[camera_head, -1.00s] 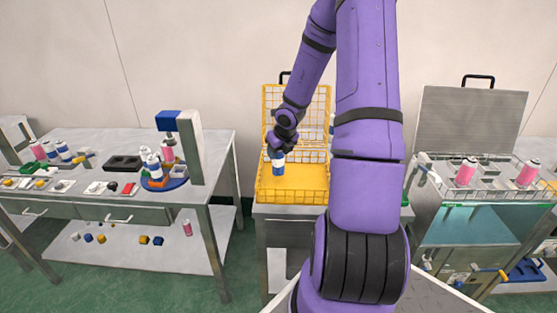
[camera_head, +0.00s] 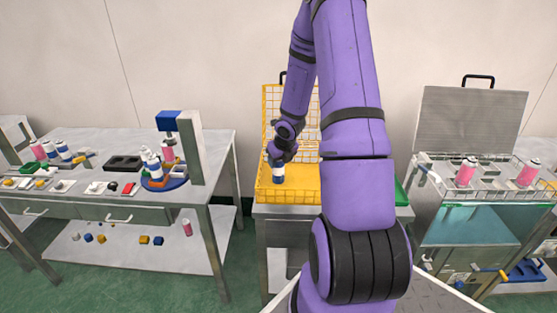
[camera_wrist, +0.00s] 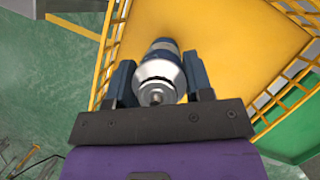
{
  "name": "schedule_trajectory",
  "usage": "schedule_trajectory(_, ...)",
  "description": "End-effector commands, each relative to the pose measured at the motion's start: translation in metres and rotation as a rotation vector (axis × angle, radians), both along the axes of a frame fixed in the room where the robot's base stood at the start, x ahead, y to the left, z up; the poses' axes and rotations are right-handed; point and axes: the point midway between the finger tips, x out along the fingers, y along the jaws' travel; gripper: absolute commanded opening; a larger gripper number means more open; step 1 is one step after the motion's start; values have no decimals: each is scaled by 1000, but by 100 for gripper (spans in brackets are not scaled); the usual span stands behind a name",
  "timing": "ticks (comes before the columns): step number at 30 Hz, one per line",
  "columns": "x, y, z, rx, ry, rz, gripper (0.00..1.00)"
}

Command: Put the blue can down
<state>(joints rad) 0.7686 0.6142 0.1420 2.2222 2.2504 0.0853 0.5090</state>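The blue can (camera_head: 278,174), blue with a white band, stands about upright in the left front part of the yellow wire basket (camera_head: 303,196). My gripper (camera_head: 277,160) is around its upper part from above. In the wrist view the can (camera_wrist: 160,68) sits between the two fingers of my gripper (camera_wrist: 160,80), with its silver top and valve toward the camera. The fingers appear to press on its sides. The can's lower end is at or very near the yellow basket floor (camera_wrist: 230,35); I cannot tell whether it touches.
The basket's yellow wire wall (camera_wrist: 108,50) runs close on the left of the can. The basket floor is otherwise clear where visible. A green tray (camera_head: 401,193) lies to the right. A crimping stand (camera_head: 190,148) with cans is on the left table; a lidded basket (camera_head: 470,120) stands right.

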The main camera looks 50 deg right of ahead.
Motion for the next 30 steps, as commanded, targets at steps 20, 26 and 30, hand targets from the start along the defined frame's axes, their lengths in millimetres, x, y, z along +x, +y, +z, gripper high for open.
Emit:
schedule_trajectory(20, -6, 0, 17, 0, -2, -2, 72)
schedule_trajectory(26, -13, 2, 35, 2, -2, -2, 72)
schedule_trajectory(30, -17, 3, 45, 1, -1, -3, 72)
